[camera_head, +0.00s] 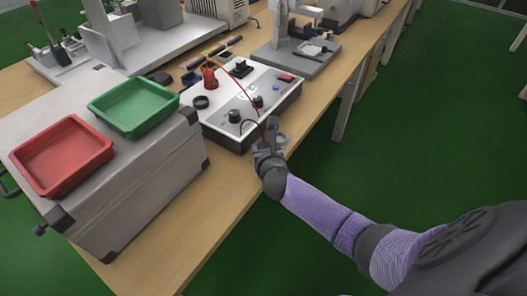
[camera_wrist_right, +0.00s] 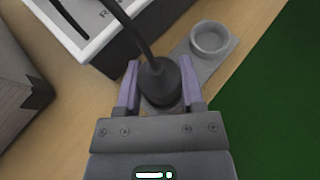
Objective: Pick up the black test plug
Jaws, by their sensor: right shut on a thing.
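The black test plug (camera_wrist_right: 159,82) sits between the two fingers of my right gripper (camera_wrist_right: 160,95) in the right wrist view, with its black cable running up and away. My right gripper is shut on it. In the head view the right gripper (camera_head: 268,148) is at the front edge of the white test box (camera_head: 222,118), and the plug is mostly hidden by the gripper there. Under the plug is a grey holder (camera_wrist_right: 208,68) with a round ring cup; I cannot tell whether the plug still touches it. My left gripper is not in view.
A red plug (camera_head: 209,78) stands on the test box, with a red wire arching over it. A grey case (camera_head: 130,190) with a red tray (camera_head: 62,155) and a green tray (camera_head: 134,103) stands at left. A grey instrument stand (camera_head: 290,62) is behind. The wooden table's edge is close to the gripper.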

